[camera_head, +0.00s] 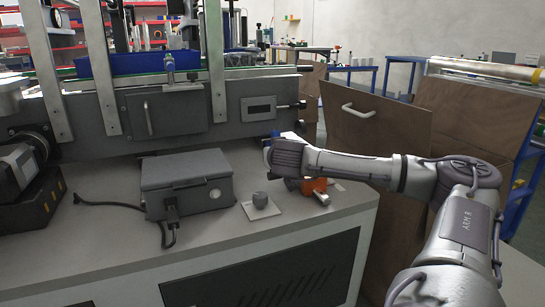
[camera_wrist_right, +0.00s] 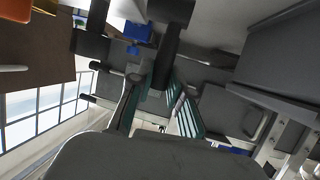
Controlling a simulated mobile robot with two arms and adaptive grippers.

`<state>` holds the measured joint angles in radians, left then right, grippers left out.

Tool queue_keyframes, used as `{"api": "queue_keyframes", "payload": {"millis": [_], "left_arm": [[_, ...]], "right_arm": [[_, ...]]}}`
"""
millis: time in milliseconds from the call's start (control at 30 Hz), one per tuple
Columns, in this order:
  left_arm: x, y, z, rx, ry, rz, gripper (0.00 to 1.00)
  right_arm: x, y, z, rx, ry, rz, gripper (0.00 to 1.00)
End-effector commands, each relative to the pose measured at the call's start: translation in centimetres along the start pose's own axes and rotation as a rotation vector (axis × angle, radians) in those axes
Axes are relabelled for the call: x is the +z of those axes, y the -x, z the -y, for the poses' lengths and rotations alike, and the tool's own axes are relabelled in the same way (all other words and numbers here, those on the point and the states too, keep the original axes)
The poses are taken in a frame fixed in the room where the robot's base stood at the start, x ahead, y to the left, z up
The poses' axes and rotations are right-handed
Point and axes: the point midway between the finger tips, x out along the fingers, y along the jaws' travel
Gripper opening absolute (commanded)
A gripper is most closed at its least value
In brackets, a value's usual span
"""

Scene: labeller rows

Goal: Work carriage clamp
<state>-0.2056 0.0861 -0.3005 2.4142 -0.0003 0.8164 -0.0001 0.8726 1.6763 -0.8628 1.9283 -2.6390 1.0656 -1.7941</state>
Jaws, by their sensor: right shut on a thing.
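My right arm (camera_head: 370,167) reaches in from the right in the head view. My right gripper (camera_head: 268,152) is beside the lower front of the grey labeller, above the bench top. Its fingers are mostly hidden behind the wrist in that view. In the right wrist view, my right gripper (camera_wrist_right: 155,100) has its green-edged fingers closed around a dark rod-like part (camera_wrist_right: 165,60), which looks like the clamp handle. The rest of the clamp is hard to make out. A small blue part (camera_head: 275,134) shows just above the gripper; a blue part also shows in the wrist view (camera_wrist_right: 138,31). My left gripper is not in view.
A grey box (camera_head: 187,180) with a cable, a grey knob on a plate (camera_head: 261,201) and an orange block (camera_head: 315,185) with a lever stand on the bench (camera_head: 250,230). The orange block is right below my right wrist. An open brown door (camera_head: 375,130) stands behind my arm.

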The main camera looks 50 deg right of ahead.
Motion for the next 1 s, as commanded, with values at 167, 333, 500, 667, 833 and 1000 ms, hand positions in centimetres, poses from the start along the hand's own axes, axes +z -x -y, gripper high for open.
{"api": "queue_keyframes", "payload": {"millis": [167,333,500,667,833,1000], "left_arm": [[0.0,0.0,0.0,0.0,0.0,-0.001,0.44],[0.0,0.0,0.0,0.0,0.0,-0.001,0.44],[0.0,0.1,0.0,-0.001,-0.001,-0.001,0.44],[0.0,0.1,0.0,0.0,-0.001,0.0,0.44],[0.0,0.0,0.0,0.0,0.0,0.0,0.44],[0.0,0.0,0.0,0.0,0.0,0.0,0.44]], "right_arm": [[0.1,0.0,0.0,0.0,0.001,0.003,0.37],[0.1,0.0,0.0,0.0,0.0,0.002,0.44],[0.0,0.1,0.0,0.0,0.0,0.001,0.44],[0.0,1.5,0.0,0.0,0.001,0.0,0.44],[-0.1,4.9,0.0,-0.001,0.003,-0.001,0.44],[0.0,8.5,0.0,0.0,0.003,-0.001,0.44]]}}
